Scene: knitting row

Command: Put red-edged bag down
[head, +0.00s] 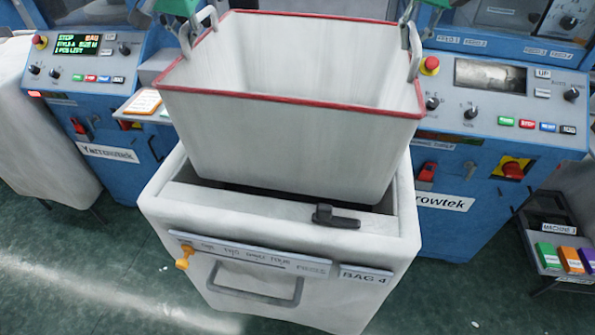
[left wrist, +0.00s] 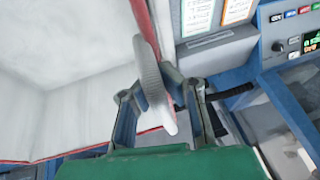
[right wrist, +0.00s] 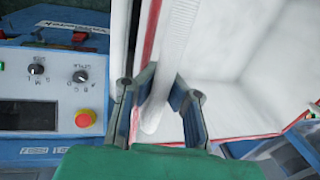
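The red-edged bag (head: 290,140) is a large, open, pale container with a red rim, upright and empty inside as far as I see. It is over a white cart (head: 165,205) labelled BAG 4; its lower end meets the dark opening, and I cannot tell whether it rests there. My left gripper (head: 192,25) is at the bag's left handle, and in the left wrist view its fingers (left wrist: 155,95) close around that pale strap. My right gripper (head: 410,28) is at the right handle, its fingers (right wrist: 160,95) around the strap in the right wrist view.
Blue machines with control panels stand left (head: 95,80) and right (head: 500,120) behind the cart. A black latch (head: 335,217) sits on the cart's front rim. A draped white surface (head: 45,130) is at far left, and a shelf with coloured boxes (head: 565,260) at right. Green floor is clear in front.

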